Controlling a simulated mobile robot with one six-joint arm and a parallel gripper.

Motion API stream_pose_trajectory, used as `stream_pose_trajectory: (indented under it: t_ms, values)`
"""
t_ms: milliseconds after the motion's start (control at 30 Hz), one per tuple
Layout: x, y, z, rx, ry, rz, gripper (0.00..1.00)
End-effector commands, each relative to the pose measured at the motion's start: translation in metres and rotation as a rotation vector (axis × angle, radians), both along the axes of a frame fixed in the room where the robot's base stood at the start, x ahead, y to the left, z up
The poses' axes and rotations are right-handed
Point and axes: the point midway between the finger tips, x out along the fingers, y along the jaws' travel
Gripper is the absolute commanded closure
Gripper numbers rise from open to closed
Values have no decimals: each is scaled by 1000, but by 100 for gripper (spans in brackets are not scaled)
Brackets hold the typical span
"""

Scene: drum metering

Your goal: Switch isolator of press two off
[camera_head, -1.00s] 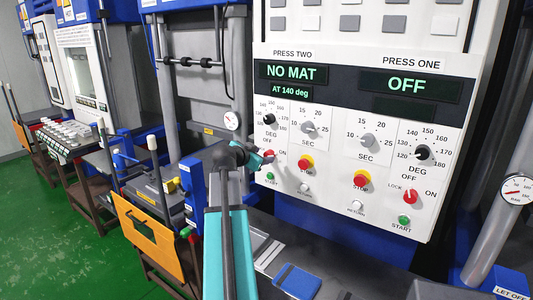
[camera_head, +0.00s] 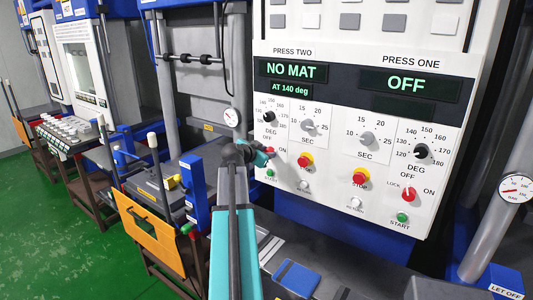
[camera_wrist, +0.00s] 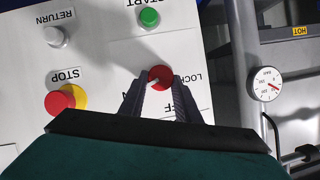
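Press two's isolator is a red knob (camera_head: 268,151) at the lower left of the white control panel (camera_head: 335,195), below the degree dial. My gripper (camera_head: 262,157) is right at this knob. In the wrist view, the two dark fingers (camera_wrist: 160,92) stand on either side of the red knob (camera_wrist: 160,77), with its pale pointer between them. I cannot tell whether they press on it. The ON label and part of the OFF label are hidden by the gripper. Press two's display (camera_head: 292,71) reads NO MAT, AT 140 deg.
Press two's red stop button (camera_head: 306,160), green start button (camera_head: 270,173) and white return button (camera_head: 303,185) are close by. Press one's red isolator (camera_head: 409,195) is at the right; its display (camera_head: 408,84) reads OFF. A blue post (camera_head: 195,195) stands left of my arm.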

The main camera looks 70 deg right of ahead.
Motion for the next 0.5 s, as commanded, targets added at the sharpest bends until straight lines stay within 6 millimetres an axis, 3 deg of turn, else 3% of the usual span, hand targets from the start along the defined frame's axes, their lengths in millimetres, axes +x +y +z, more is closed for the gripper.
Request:
stream_pose_trajectory:
  t_ms: [500]
  values:
    - [2, -1, -2, 22, 76, -2, 93]
